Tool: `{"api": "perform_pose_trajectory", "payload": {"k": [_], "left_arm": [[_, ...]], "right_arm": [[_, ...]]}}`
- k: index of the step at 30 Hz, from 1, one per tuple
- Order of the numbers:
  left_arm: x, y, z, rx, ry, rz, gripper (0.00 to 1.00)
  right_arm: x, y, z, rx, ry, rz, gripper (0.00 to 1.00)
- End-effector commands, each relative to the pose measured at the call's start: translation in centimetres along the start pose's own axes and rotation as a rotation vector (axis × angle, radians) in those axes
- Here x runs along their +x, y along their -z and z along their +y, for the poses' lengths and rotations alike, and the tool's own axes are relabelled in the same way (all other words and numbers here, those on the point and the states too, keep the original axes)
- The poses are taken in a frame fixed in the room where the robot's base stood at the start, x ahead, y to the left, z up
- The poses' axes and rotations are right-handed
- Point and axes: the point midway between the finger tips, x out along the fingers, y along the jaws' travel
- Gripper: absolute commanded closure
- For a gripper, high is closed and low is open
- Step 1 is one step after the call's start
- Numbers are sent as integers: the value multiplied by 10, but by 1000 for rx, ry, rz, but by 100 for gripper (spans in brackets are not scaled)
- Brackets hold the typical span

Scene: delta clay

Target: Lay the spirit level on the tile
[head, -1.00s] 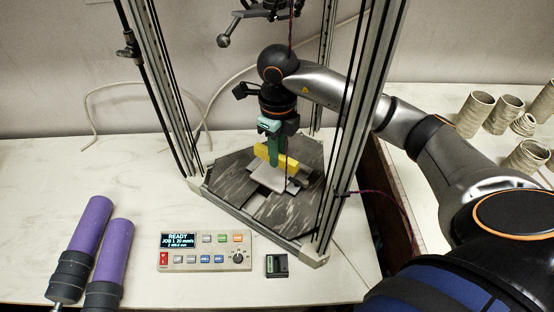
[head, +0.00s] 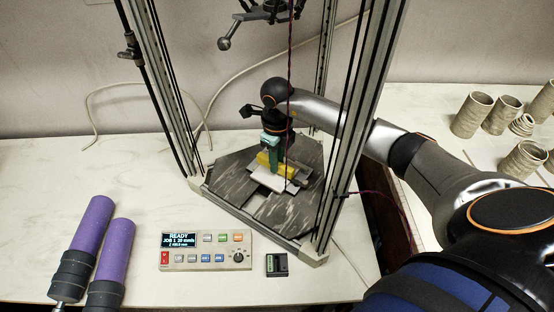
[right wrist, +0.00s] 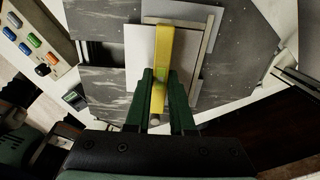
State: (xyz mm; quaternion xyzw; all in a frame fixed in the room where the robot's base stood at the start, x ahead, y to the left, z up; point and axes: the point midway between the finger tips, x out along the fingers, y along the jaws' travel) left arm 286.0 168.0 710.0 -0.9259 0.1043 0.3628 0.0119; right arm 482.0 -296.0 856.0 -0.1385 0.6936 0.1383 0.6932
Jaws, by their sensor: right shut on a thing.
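The spirit level is a yellow bar (head: 264,158) over the pale tile (head: 268,181) in the middle of the frame's dark bed. My right gripper (head: 275,156), with green fingers, is shut on the level and points down. In the right wrist view the level (right wrist: 163,45) runs lengthwise between the fingers (right wrist: 161,82), above the whitish tile (right wrist: 138,48). The level lies low over the tile; I cannot tell whether it touches. My left gripper is not in view.
The tall frame's posts (head: 345,130) stand around the dark slate bed (head: 235,178), and my right arm reaches between them. A control box (head: 206,250), a small dark device (head: 277,265) and purple cylinders (head: 92,223) lie in front. Clay cups (head: 472,113) stand at right.

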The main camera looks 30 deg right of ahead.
Motion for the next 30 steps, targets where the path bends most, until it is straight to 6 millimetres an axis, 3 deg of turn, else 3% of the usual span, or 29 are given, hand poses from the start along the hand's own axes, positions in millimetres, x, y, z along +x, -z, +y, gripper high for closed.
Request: {"api": "perform_pose_trajectory", "payload": {"k": [8, 9, 17, 25, 30], "left_arm": [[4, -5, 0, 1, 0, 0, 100], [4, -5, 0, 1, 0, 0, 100], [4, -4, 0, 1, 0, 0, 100], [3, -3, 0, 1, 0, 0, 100], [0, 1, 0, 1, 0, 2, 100]], "right_arm": [[8, 0, 0, 0, 1, 0, 100], [8, 0, 0, 1, 1, 0, 77], [7, 0, 0, 1, 0, 1, 48], [5, 0, 0, 1, 0, 0, 48], [-10, -1, -1, 0, 2, -5, 48]]}}
